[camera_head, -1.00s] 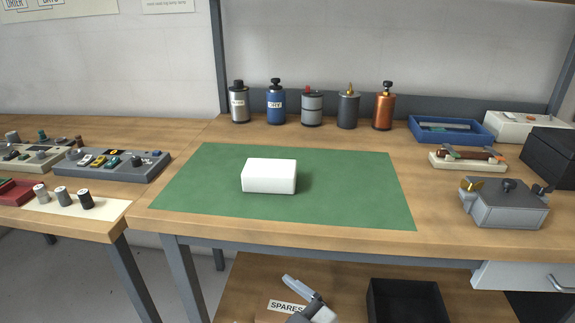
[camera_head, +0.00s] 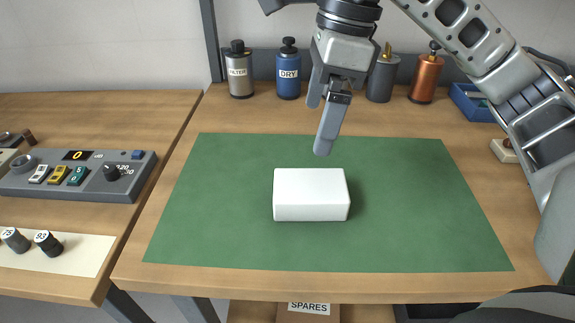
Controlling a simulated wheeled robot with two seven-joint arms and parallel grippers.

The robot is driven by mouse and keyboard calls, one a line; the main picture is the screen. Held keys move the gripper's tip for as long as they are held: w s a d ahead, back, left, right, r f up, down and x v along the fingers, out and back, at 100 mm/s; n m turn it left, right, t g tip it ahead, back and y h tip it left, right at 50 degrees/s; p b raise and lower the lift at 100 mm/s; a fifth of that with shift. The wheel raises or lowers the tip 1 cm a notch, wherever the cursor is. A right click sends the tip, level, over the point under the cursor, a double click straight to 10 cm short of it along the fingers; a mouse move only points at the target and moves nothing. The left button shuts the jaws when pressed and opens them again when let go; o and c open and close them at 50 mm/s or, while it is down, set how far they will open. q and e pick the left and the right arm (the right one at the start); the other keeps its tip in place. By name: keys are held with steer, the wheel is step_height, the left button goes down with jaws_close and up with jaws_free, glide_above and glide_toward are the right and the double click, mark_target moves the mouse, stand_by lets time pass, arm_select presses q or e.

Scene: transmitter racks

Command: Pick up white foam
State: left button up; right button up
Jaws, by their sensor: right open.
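The white foam (camera_head: 311,196) is a rectangular block lying on the green mat (camera_head: 200,220), near the mat's middle. My right gripper (camera_head: 320,128) hangs from the top of the view, above and a little behind the foam. Its fingers point down. It is open and empty, apart from the foam. My left gripper is not in view.
Canisters stand along the back, including a silver one (camera_head: 240,69), a blue one (camera_head: 288,70) and a copper one (camera_head: 426,76). A grey control panel (camera_head: 80,178) is on the left table. The mat around the foam is clear.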

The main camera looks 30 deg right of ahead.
steer(key=d, duration=0.1)
steer(key=b, duration=0.2)
glide_above(312, 184)
steer(key=shift+h, duration=0.4)
steer(key=f, duration=0.5)
steer(key=shift+w+d, duration=0.1)
steer(key=shift+d, duration=0.3)
steer(key=f, duration=0.4)
steer(key=shift+w+a, duration=0.15)
steer(key=shift+a, duration=0.1)
steer(key=shift+f, duration=0.5)
steer(key=f, duration=0.4)
steer(key=shift+s+a+f, duration=0.15)
steer(key=shift+s, duration=0.1)
steer(key=shift+w+f, duration=0.1)
steer(key=shift+f, duration=0.3)
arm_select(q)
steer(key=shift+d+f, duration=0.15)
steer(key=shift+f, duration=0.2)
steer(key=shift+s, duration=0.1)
arm_select(e)
steer(key=c, duration=1)
